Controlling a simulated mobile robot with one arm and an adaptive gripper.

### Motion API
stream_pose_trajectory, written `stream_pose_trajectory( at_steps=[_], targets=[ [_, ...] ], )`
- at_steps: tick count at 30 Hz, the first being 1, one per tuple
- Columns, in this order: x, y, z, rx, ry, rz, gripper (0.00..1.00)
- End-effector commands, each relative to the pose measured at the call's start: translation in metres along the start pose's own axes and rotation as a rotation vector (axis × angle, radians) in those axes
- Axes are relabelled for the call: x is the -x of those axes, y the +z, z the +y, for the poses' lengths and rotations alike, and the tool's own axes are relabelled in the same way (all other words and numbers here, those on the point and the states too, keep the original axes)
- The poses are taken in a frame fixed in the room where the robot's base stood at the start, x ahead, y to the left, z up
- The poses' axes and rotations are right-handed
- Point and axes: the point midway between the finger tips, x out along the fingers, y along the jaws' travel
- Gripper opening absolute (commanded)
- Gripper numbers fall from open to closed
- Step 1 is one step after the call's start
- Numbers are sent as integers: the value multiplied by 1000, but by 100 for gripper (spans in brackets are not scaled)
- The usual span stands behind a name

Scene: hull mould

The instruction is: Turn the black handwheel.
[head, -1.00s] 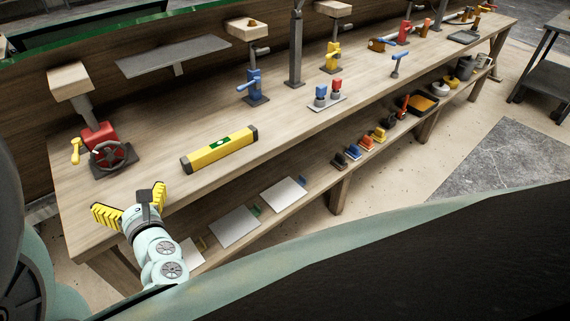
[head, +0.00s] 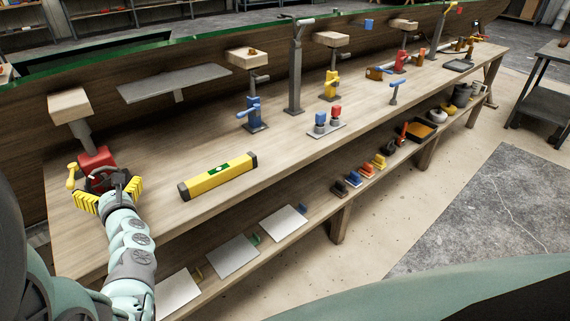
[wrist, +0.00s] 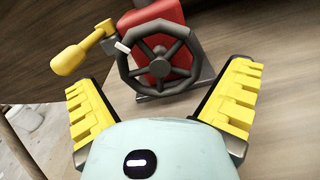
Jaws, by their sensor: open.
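The black handwheel (wrist: 160,62) faces me in the wrist view, with spokes, a centre hub and a small light-coloured peg at its upper left. It is mounted on a red housing (wrist: 165,28) that stands on the wooden bench. In the head view the handwheel (head: 103,178) is partly hidden behind my gripper (head: 108,194). My gripper also fills the lower wrist view (wrist: 162,100), its yellow ribbed fingers spread wide to the left and right of the wheel. The fingers are open and empty, short of the wheel rim. A yellow crank handle (wrist: 80,55) sticks out left of the housing.
A yellow spirit level (head: 217,176) lies on the bench (head: 150,215) right of my gripper. A blue clamp-like device (head: 252,113) stands farther back. The lower shelf holds white sheets (head: 232,257) and several coloured blocks. Bench surface around the wheel is mostly clear.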

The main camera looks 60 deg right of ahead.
Motion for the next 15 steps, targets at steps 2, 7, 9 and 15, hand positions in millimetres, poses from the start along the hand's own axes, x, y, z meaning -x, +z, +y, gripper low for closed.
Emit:
stream_pose_trajectory(
  at_steps=[2,7,9,15],
  targets=[
    [-10,0,0,3,1,-4,100],
    [-20,-1,0,2,1,-1,100],
    [-22,-1,0,2,1,1,100],
    [-23,0,0,2,1,0,100]
  ],
)
